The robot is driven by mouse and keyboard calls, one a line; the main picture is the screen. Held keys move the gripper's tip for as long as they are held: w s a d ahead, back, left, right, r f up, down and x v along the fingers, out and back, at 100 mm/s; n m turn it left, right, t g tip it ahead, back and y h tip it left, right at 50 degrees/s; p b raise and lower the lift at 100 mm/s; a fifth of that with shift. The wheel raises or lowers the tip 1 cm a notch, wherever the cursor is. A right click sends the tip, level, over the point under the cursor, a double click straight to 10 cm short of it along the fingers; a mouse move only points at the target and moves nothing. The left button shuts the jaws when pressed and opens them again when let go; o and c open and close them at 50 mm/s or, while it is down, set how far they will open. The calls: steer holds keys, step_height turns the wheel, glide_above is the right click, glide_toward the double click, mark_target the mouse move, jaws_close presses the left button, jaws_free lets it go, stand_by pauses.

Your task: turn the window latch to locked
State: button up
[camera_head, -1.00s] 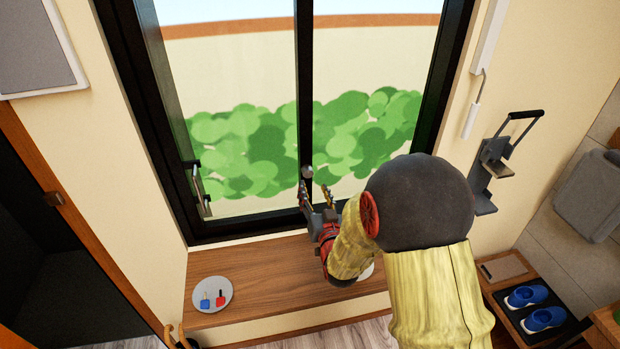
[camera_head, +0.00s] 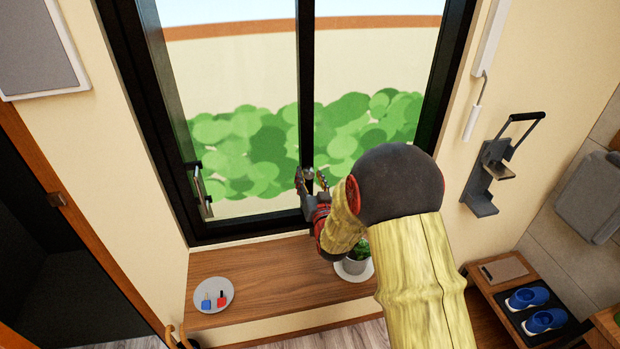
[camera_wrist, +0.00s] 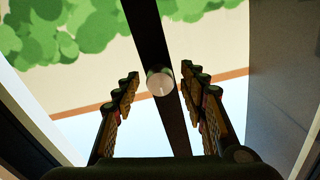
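A round pale metal knob (camera_wrist: 160,83), seemingly the window latch, sits on the dark upright bar (camera_head: 305,90) in the middle of the window. In the head view my gripper (camera_head: 312,180) is at the bar's lower part and largely covers the knob. In the wrist view my gripper (camera_wrist: 160,88) is open, with a finger on each side of the knob. Gaps show on both sides, and the fingers do not appear to touch it. I cannot tell whether the latch is locked.
A metal handle (camera_head: 202,190) is on the window's left frame. On the wooden sill (camera_head: 255,262) stand a plate (camera_head: 228,290) with small red and blue items and a potted plant (camera_head: 357,258) beneath my arm. A grey wall bracket (camera_head: 487,180) hangs at the right.

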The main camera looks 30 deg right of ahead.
steer(key=c, duration=1)
steer(key=shift+c, duration=0.2)
steer(key=shift+b, duration=0.45)
steer(key=m+b, duration=0.4)
steer(key=shift+f, duration=0.2)
steer(key=m+b, duration=0.4)
steer(key=b, duration=0.1)
steer(key=shift+m, duration=0.3)
steer(key=m+b, duration=0.4)
steer(key=shift+r+b, duration=0.1)
steer(key=shift+b, duration=0.3)
steer(key=m+b, duration=0.3)
steer(key=m, duration=0.2)
steer(key=shift+r, duration=0.1)
steer(key=shift+m+b, duration=0.3)
steer(key=shift+b, duration=0.05)
